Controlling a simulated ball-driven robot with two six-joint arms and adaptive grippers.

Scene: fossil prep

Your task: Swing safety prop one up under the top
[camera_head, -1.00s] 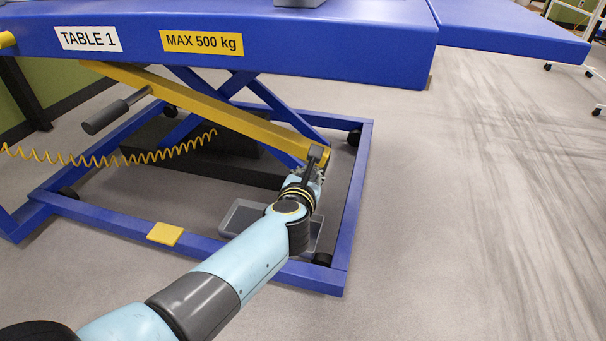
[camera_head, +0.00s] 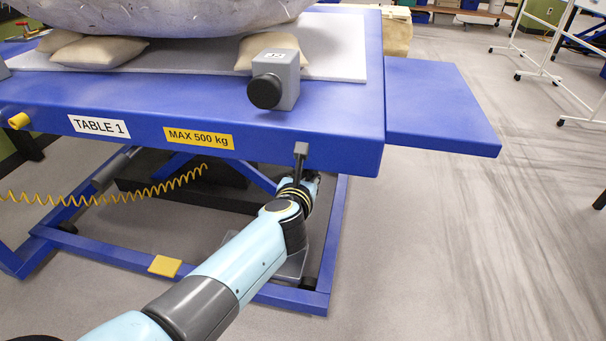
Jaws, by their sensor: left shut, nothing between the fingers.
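A short dark grey bar with a block-like head (camera_head: 300,158) stands upright beside my left gripper (camera_head: 306,180). Its head overlaps the lower front edge of the blue table top (camera_head: 345,148) in the picture. I cannot tell whether it touches the top, or whether it is safety prop one. My left gripper is shut and small in view, close by the bar below the right part of the top; its fingertips are partly hidden by my wrist. My right gripper is not in view.
A large grey mass (camera_head: 180,14) rests on pale cushions on the table. A grey box with a black knob (camera_head: 284,82) sits at its front edge. A yellow coiled hose (camera_head: 110,195) hangs at left. The blue base frame (camera_head: 105,256) surrounds a grey tray (camera_head: 293,267).

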